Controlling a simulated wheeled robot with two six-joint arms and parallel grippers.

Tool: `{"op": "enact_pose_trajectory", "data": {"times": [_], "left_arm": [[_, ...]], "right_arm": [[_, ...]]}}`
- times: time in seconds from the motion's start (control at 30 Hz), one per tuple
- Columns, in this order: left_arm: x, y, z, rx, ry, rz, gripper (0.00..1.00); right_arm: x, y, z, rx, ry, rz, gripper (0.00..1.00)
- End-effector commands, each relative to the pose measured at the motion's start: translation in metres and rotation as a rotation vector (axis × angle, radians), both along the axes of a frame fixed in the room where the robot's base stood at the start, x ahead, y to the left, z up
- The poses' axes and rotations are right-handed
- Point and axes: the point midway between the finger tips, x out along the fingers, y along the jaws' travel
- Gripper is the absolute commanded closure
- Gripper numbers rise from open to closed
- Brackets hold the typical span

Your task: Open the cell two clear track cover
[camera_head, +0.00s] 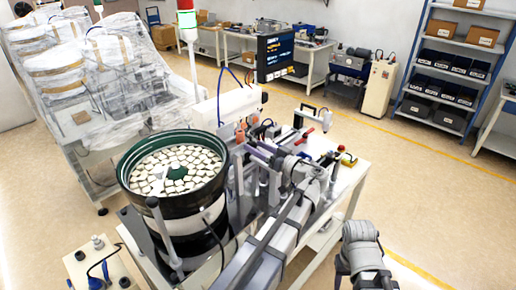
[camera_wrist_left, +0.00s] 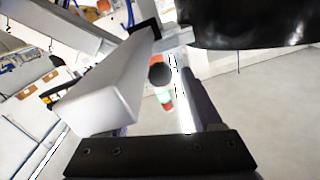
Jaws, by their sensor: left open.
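The black bowl feeder (camera_head: 172,195) with a green rim stands on the cell table, full of pale parts. Its dark underside (camera_wrist_left: 250,22) fills the upper right of the left wrist view. The track mechanism lies to its right, crowded with fittings. I cannot make out the clear cover or whether it is raised. My left gripper (camera_head: 308,163) is over this track area, partly hidden by its own wrist. In the left wrist view its fingers (camera_wrist_left: 162,60) are apart. A dark round end (camera_wrist_left: 160,75) shows between them; I cannot tell whether it touches either finger. My right gripper's fingers do not show.
A red-and-green light tower (camera_head: 187,28) and a dark display (camera_head: 275,55) rise behind the track. A small fixture table (camera_head: 105,272) stands at lower left. Wrapped machines (camera_head: 90,75) stand behind the feeder. Open floor (camera_head: 420,185) lies to the right, before the blue shelf (camera_head: 449,67).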

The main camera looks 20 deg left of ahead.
Motion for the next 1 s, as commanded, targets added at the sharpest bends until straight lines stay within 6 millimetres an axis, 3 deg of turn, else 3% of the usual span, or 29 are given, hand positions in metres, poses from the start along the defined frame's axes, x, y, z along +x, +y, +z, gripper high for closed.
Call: {"op": "enact_pose_trajectory", "data": {"times": [0.17, 0.73, 1.0], "left_arm": [[0.0000, -0.0002, 0.0000, 0.000, 0.000, 0.000, 0.36], [-0.0001, -0.0005, 0.0000, 0.000, 0.000, 0.000, 1.00], [-0.0001, -0.0005, 0.0000, 0.000, 0.000, 0.000, 1.00]], "right_arm": [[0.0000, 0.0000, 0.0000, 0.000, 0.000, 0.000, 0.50], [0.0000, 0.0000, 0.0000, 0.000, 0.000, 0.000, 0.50], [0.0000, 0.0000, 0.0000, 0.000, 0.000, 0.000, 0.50]]}}
